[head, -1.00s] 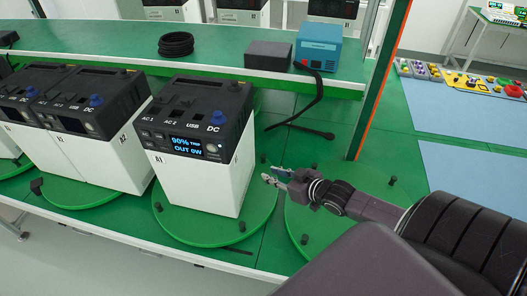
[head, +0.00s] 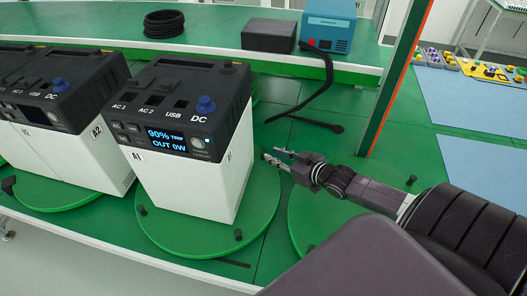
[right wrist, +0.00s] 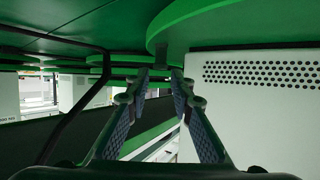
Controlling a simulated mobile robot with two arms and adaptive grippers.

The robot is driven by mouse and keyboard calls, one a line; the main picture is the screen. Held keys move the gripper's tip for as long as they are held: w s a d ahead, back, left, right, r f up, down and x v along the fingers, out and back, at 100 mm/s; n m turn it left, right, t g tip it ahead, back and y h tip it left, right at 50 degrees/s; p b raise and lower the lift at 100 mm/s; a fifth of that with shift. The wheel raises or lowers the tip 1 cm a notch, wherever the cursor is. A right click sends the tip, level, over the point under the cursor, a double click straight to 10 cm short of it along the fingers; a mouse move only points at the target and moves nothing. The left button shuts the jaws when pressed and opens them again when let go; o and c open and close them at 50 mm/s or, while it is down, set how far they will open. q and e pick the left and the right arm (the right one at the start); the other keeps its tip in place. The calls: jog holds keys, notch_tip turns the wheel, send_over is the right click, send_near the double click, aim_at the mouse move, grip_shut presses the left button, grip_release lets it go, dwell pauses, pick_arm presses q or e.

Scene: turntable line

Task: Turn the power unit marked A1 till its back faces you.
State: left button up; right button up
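The power unit marked A1 (head: 190,172) stands upright on a round green turntable (head: 195,242) in the head view. Its lit display, reading 90% and OUT 0W, faces me. Short dark pegs (head: 238,235) stand on the turntable's rim. My right gripper (head: 272,157) is just right of the unit's right side, low down. In the right wrist view, my right gripper (right wrist: 159,82) has its fingers apart, with a dark peg (right wrist: 162,58) near the tips; no grip shows. The unit's white vented wall (right wrist: 255,110) is beside it. My left gripper is not in view.
The unit marked A2 (head: 97,165) and another stand to the left on turntables. An empty turntable (head: 300,205) lies under my right arm. A black cable (head: 320,92) hangs from the shelf behind, which holds a blue box (head: 327,25), a dark box and a coil.

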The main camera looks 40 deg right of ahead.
aim_at(264, 152)
jog(key=shift+x, duration=3.2)
grip_shut()
